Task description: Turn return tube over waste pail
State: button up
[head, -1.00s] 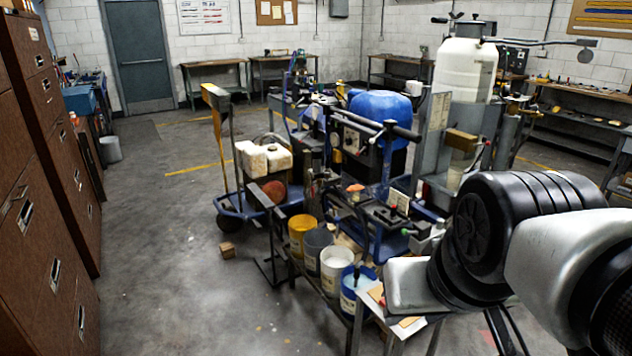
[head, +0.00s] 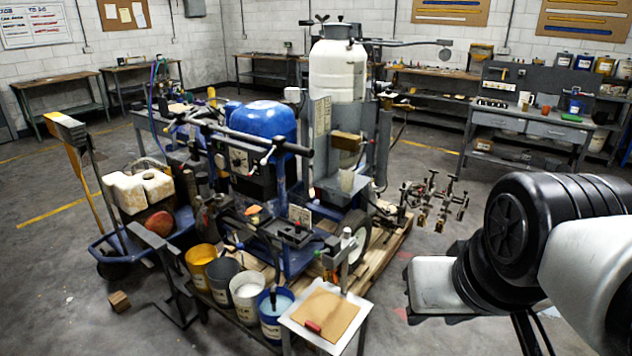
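The line striper (head: 262,150) stands mid-view on a wooden pallet (head: 385,255), with a blue rounded top and a black handlebar. Several pails stand in a row at its front: a yellow one (head: 202,265), a grey one (head: 223,282), a white one (head: 248,298) and a blue one (head: 275,315). I cannot tell which is the waste pail. The return tube is not clearly distinguishable among the hoses and fittings near the pails. My arm reaches in at the right, apart from the striper. My gripper is not in view.
A small table with a brown board (head: 325,312) stands right of the pails. A blue cart (head: 140,245) with white jugs stands at left. A tall white tank (head: 338,70) rises behind the striper. A grey workbench (head: 530,125) stands at back right. Floor is open at lower left.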

aim_at(240, 245)
jog(key=i+j+z, duration=0.1)
jog(key=j+z, duration=0.15)
jog(key=i+j+z, duration=0.2)
jog(key=j, duration=0.2)
jog(key=j+z, duration=0.25)
jog(key=i+j+z, duration=0.1)
jog(key=j+z, duration=0.15)
jog(key=j, duration=1.9)
jog(key=i+j, duration=0.1)
jog(key=j, duration=0.85)
jog(key=i+z, duration=0.05)
